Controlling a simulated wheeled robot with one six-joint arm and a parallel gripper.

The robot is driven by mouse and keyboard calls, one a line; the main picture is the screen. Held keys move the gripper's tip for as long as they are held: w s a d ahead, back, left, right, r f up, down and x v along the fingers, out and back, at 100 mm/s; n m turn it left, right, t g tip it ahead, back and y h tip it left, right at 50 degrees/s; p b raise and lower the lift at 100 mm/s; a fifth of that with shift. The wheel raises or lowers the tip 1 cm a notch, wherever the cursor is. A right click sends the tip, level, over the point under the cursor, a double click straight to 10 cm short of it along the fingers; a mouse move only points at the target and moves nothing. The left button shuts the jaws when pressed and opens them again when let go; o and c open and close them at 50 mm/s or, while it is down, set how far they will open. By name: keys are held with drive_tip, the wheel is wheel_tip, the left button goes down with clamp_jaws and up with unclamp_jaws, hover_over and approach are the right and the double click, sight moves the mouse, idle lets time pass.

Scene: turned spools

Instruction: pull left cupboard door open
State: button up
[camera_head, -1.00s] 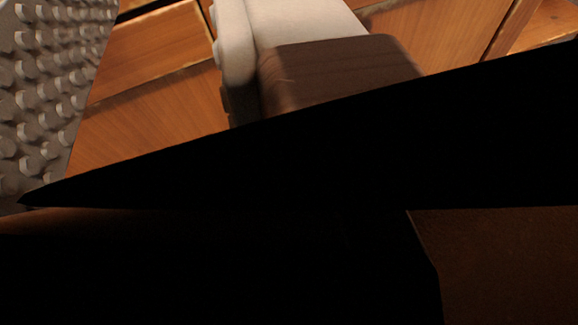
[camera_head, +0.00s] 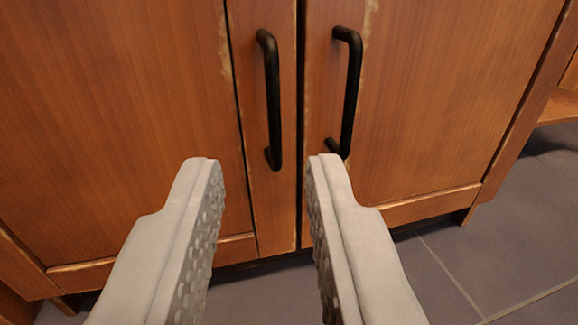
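The left cupboard door (camera_head: 120,130) is wooden and looks shut, level with the right door (camera_head: 435,110). Its black bar handle (camera_head: 273,100) runs upright near the door's right edge. The right door has a similar black handle (camera_head: 351,95) close beside it. My gripper (camera_head: 264,165) is open, with two pale grey fingers whose inner faces are studded. In the picture the left handle's lower end lies between the fingertips. Nothing is held, and the fingers appear to stand in front of the doors; the exact distance cannot be told.
Grey tiled floor (camera_head: 500,240) shows below and right of the cupboard. A wooden shelf or ledge (camera_head: 560,108) stands at the right edge. The space between the fingers is clear.

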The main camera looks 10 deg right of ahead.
sight(273, 96)
drive_tip(key=w+d, duration=0.1)
drive_tip(key=w, duration=0.4)
drive_tip(key=w+d+f, duration=0.1)
drive_tip(key=w, duration=0.4)
drive_tip(key=w+d+f, duration=0.1)
drive_tip(key=w, duration=0.5)
drive_tip(key=shift+d+f, duration=0.1)
drive_tip(key=shift+d, duration=0.1)
clamp_jaws()
